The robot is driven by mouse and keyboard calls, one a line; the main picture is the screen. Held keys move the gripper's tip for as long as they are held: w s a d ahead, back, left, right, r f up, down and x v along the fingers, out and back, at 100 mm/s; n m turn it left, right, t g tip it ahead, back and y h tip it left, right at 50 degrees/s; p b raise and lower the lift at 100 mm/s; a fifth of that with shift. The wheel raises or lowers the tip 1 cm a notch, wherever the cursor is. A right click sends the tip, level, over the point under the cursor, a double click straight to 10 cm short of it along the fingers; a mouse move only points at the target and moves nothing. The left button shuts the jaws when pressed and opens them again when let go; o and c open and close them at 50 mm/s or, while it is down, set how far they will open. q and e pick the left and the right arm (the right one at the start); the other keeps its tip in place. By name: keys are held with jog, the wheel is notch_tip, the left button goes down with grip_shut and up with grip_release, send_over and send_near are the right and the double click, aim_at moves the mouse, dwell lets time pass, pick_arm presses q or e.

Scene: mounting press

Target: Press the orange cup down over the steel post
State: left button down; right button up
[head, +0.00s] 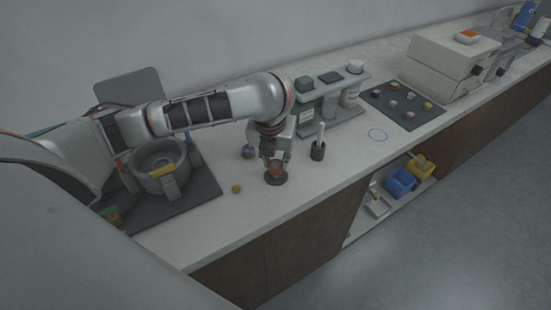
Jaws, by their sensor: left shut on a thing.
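My left gripper (275,160) points down over the bench and is shut on the orange cup (275,170). Only a small part of the orange cup shows below the fingers. A dark round base (276,179) sits directly under the cup on the bench. The steel post is hidden, so I cannot tell whether the cup is around it or just above it. My right gripper is not in view.
A dark holder with a white rod (318,148) stands just right of my gripper. A rack (335,100) stands behind. The bench's front edge is close.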

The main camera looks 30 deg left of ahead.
pick_arm(q)
jog(key=shift+f, duration=0.25)
dwell(0.7)
jog(key=shift+f, duration=0.9)
dwell(0.4)
jog(key=c, duration=1.6)
grip_release()
jog(key=o, duration=0.3)
jog(key=shift+r, duration=0.1)
